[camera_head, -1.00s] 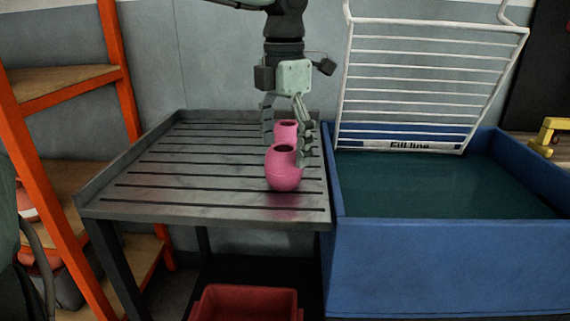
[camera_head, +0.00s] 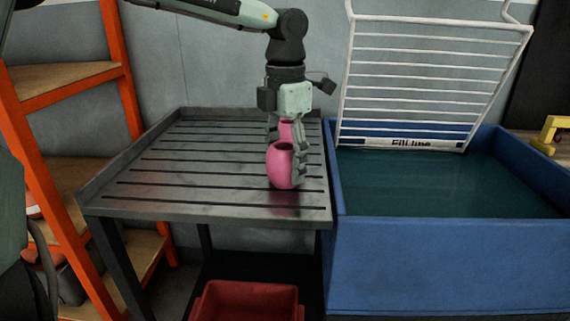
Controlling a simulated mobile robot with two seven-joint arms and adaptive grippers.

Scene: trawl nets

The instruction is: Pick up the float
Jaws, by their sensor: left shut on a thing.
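The pink float (camera_head: 281,168) stands on the slotted grey metal table, near its right edge. It has a rounded body with an open-looking top. Another pink part (camera_head: 285,130) shows just behind it, between the fingers; I cannot tell whether it belongs to the same piece. My left gripper (camera_head: 286,155) comes down from above and is shut on the float, one finger at its right side and the other behind. The fingers hide part of the float. The float's underside appears to be still at the table top. My right gripper is not in view.
The slotted table (camera_head: 190,165) has raised rims and is otherwise clear to the left. A blue tank (camera_head: 440,265) of dark water adjoins it on the right, with a white wire rack (camera_head: 430,80) above. A red bin (camera_head: 246,300) sits below. Orange shelving (camera_head: 62,210) stands left.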

